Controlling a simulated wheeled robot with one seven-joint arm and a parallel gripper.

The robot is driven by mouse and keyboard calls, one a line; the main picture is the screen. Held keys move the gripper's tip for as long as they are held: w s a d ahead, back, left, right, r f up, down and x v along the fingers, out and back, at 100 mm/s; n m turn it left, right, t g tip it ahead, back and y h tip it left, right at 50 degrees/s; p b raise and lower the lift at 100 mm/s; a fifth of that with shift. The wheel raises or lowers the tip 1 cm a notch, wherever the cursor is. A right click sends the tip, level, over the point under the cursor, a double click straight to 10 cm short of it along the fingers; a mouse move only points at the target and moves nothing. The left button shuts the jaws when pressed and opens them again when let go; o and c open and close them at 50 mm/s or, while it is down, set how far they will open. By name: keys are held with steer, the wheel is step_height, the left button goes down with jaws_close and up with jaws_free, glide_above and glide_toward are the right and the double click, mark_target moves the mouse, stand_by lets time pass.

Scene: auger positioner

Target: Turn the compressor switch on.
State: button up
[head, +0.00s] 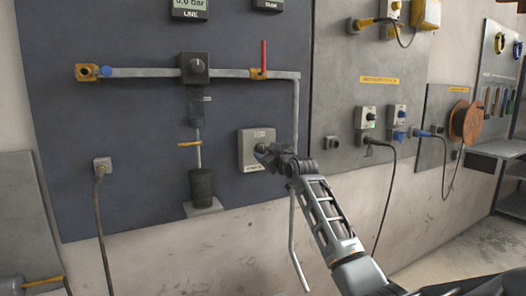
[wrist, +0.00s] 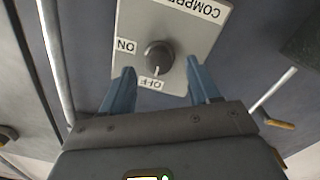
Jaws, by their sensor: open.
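The compressor switch is a light grey box (head: 247,139) on the dark blue wall panel in the head view. In the wrist view its plate (wrist: 190,38) shows upside down, with ON and OFF labels and part of the word COMPRESSOR. The round dark knob (wrist: 159,54) has a light pointer mark directed at the OFF label (wrist: 152,83). My gripper (wrist: 160,65) is open, its two blue fingers on either side of the knob in this view. I cannot tell whether they touch it. In the head view my gripper (head: 265,152) covers the knob.
A horizontal pipe (head: 140,72) with a red-handled valve (head: 264,58) runs above the switch, and a thin vertical pipe (head: 295,110) passes to its right. A grey panel (head: 340,90) at right carries other switches, plugs and cables. A cable hangs from a socket (head: 102,164) at left.

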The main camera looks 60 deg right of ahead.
mark_target(262, 149)
steer(key=shift+x, duration=1.3)
steer(key=shift+d, duration=0.1)
steer(key=c, duration=1)
